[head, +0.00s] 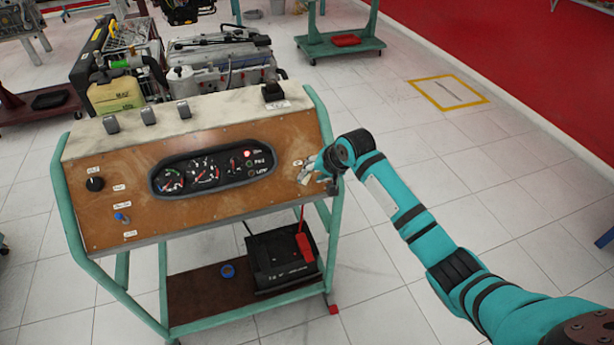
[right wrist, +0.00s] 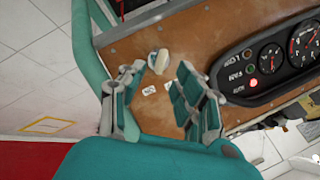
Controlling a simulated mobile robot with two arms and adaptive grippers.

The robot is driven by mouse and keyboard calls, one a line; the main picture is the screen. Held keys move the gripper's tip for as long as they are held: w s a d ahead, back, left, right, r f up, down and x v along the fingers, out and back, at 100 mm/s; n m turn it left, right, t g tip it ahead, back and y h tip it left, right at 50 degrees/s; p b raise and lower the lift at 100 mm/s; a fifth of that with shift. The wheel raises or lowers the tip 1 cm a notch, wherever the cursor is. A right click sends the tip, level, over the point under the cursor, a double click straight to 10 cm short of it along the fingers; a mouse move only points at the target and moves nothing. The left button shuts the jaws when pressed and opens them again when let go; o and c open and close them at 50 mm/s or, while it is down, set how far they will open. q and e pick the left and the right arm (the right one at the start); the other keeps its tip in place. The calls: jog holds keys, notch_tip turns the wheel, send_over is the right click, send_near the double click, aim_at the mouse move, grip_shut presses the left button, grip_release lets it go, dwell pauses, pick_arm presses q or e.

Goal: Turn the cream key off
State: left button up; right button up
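The cream key (right wrist: 158,61) sits on the brown panel (head: 232,208), near the panel's right end in the head view. In the right wrist view it stands out from the panel with small white labels beside it. My right gripper (right wrist: 161,68) is open, with its two fingers apart on either side of the key and nothing clearly held. Contact with the key cannot be told. In the head view my right gripper (head: 318,168) is at the panel's right edge and partly hides the key area. My left gripper is not in view.
A gauge cluster (head: 213,168) with a lit red lamp is left of my right gripper in the head view. A black knob (head: 95,184) and a blue switch (head: 122,218) are at the panel's left. A black battery (head: 282,262) sits on the lower shelf. Floor to the right is open.

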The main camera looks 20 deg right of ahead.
aim_at(309, 177)
jog(key=x, duration=0.5)
jog(key=shift+w+f, duration=0.15)
jog(key=shift+c, duration=0.3)
grip_shut()
